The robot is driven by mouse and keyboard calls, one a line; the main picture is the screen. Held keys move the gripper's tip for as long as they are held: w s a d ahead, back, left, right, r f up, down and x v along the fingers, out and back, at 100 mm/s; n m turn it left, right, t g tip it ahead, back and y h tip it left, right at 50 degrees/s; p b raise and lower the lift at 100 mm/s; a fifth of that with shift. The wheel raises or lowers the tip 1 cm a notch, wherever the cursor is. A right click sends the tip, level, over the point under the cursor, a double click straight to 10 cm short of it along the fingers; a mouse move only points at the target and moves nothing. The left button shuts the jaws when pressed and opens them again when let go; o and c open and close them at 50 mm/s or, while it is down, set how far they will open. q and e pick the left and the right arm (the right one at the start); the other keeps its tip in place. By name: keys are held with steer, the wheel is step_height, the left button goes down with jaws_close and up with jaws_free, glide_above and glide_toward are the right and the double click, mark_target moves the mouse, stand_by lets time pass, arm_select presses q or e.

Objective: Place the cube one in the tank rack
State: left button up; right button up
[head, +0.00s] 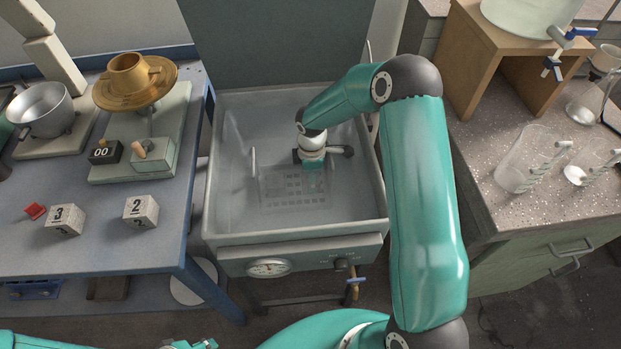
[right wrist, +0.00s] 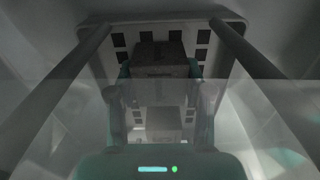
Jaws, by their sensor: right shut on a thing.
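The tank rack (head: 292,202) is a pale perforated tray lying inside the grey tank (head: 222,225). Its slotted floor also shows in the right wrist view (right wrist: 203,55). My right gripper (head: 313,184) reaches down into the tank over the rack's right part. In the right wrist view it is shut on a dark grey block, cube one (right wrist: 160,60), between its fingertips. The cube's number is not readable, and the gripper hides it in the head view. I cannot tell whether the cube touches the rack. My left gripper (head: 195,344) is barely visible at the bottom edge.
Cubes marked 3 (head: 63,220) and 2 (head: 141,211) stand on the blue table (head: 110,255). A brass dish (head: 135,85) and a pot (head: 42,112) stand behind them. Glassware (head: 520,165) stands on the right counter. The tank walls surround my right gripper.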

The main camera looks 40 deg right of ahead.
steer(key=shift+f, duration=0.1)
steer(key=o, duration=1.4)
step_height(320, 180, up, 12)
steer(key=shift+r, duration=0.15)
